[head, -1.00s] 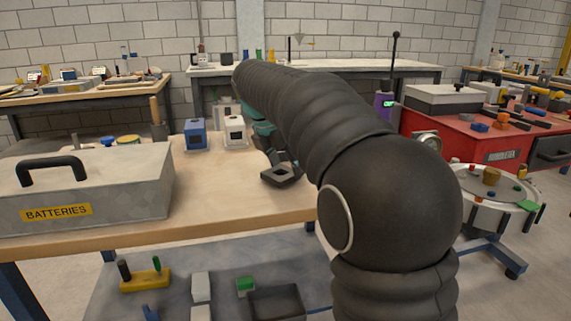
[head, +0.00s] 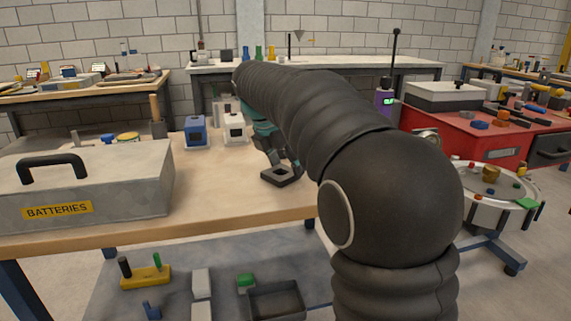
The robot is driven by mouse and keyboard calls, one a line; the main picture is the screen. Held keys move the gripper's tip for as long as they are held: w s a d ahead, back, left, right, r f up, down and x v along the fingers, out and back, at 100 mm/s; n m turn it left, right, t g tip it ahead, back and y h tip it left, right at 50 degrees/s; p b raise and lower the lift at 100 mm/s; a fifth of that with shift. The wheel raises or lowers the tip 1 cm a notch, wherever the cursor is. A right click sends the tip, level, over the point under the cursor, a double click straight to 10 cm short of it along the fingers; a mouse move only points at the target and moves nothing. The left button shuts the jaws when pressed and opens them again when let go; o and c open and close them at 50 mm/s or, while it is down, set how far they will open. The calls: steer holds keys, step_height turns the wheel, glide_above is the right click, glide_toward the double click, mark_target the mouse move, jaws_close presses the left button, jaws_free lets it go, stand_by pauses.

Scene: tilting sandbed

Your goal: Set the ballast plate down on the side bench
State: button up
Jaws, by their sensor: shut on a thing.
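The ballast plate (head: 281,175) is a small dark square piece in the middle of the head view, over the right part of the wooden side bench (head: 210,196). My gripper (head: 284,163), below the teal wrist, is shut on the plate from above. My black arm hides part of the wrist and the space to the right of the plate. The plate looks about level and very close to the bench top. I cannot tell whether it touches the wood.
A grey batteries case (head: 85,187) fills the bench's left side. A blue box (head: 195,132) and a white box (head: 234,129) stand behind the plate. Bare wood lies between case and plate. A round table (head: 490,188) and a red cabinet (head: 465,132) stand at right.

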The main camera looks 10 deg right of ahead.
steer(key=shift+f, duration=0.1)
stand_by(0.3)
steer(key=o, duration=1.3)
steer(key=shift+c, duration=0.2)
steer(key=shift+f, duration=0.1)
steer(key=shift+r, duration=4.05)
steer(key=shift+s, duration=0.1)
